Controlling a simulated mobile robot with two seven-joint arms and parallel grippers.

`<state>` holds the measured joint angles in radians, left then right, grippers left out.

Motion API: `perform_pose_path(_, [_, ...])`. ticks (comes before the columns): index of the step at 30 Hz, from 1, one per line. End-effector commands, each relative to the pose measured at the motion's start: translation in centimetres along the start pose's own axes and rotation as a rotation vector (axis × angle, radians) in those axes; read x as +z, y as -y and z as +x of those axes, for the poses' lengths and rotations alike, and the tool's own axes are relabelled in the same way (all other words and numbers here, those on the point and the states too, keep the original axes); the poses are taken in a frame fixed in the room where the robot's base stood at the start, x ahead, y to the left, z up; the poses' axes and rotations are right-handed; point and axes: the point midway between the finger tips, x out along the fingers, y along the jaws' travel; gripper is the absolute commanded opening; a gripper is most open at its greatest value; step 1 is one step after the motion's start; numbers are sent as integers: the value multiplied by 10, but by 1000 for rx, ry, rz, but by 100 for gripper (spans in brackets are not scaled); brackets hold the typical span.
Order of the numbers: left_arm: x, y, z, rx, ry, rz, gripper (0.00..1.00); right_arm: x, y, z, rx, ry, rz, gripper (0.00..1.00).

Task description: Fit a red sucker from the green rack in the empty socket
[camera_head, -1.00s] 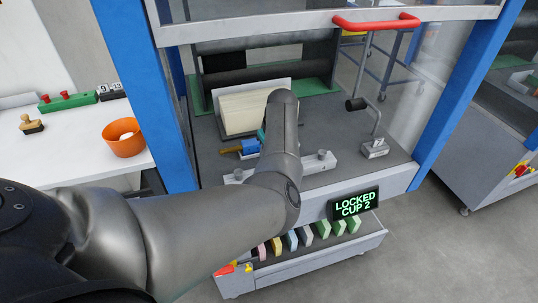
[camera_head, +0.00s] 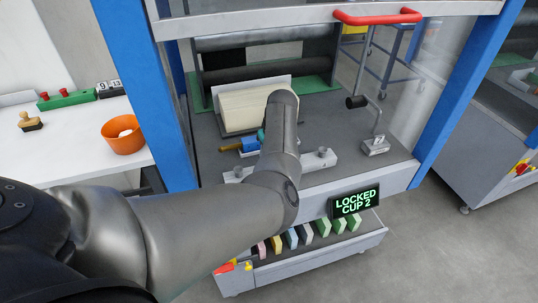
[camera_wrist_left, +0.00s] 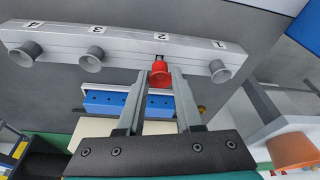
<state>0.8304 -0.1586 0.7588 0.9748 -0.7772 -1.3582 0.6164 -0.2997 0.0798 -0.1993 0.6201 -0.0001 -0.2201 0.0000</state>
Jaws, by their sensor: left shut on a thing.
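The sucker bar shows in the left wrist view (camera_wrist_left: 125,42), with places labelled 1 to 4, and partly in the head view (camera_head: 320,160). Grey suckers hang at places 1 (camera_wrist_left: 219,71), 3 (camera_wrist_left: 92,60) and 4 (camera_wrist_left: 26,55). My left gripper (camera_wrist_left: 158,76) is shut on a red sucker (camera_wrist_left: 160,73) at place 2, just under a small dark opening. I cannot tell whether the sucker is fully seated. The green rack (camera_head: 68,101) with red suckers stands on the white table. My forearm hides the left gripper in the head view. My right gripper is not in view.
An orange bowl (camera_head: 123,140) and a wooden stamp (camera_head: 31,122) are on the white table (camera_head: 75,160). Blue posts (camera_head: 150,90) flank the machine, with a red-handled guard (camera_head: 375,20) above. A display (camera_head: 354,204) reads LOCKED CUP 2. A paper stack (camera_head: 250,105) stands behind the bar.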

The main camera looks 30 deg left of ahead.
Motion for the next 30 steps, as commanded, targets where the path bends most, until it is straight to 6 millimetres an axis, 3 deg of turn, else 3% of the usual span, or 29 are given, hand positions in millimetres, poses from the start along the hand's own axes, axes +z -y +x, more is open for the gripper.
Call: perform_pose_path(30, [3, 0, 12, 0, 0, 0, 0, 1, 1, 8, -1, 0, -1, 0])
